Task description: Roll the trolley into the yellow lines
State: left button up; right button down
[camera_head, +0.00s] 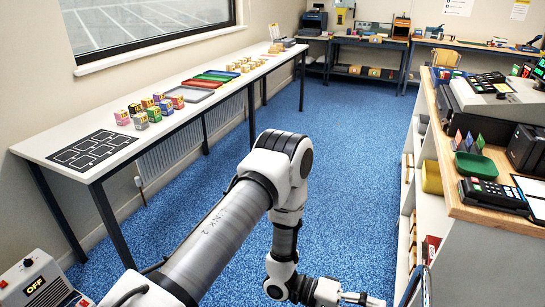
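My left arm comes in from the lower left, bends at an elbow in the middle and reaches down over the blue floor. My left gripper (372,300) is at the bottom edge, right of centre, just left of the counter. It is partly cut off by the frame, and I cannot tell whether its fingers are open or shut. No held thing shows at it. My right gripper is out of view.
Blue carpet (335,150) lies clear down the middle. A long white table (150,140) with small cartons and trays runs along the left. A shelved counter (440,165) with a card terminal (492,194) stands right. Workbenches (375,45) line the back. An OFF box (38,284) is lower left.

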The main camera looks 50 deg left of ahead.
pick_arm(q)
jog(key=shift+d, duration=0.1)
jog(key=s+a+f+n+g+y, duration=0.1)
jog(key=s+f+y, duration=0.2)
jog(key=f+y, duration=0.3)
jog(key=s+f+y, duration=0.3)
jog(key=s+f, duration=0.1)
jog(key=f, duration=0.3)
jog(key=s+a+f+m+g+y, duration=0.2)
jog(key=s+a+g+y, duration=0.1)
jog(key=s+a, duration=0.2)
jog(key=s+a+f+m+g+y, duration=0.2)
jog(key=s+a, duration=0.4)
jog(key=s, duration=0.3)
jog(key=shift+f+m+g+y, duration=0.25)
jog(key=shift+m+g+y, duration=0.35)
jog(key=shift+y, duration=0.6)
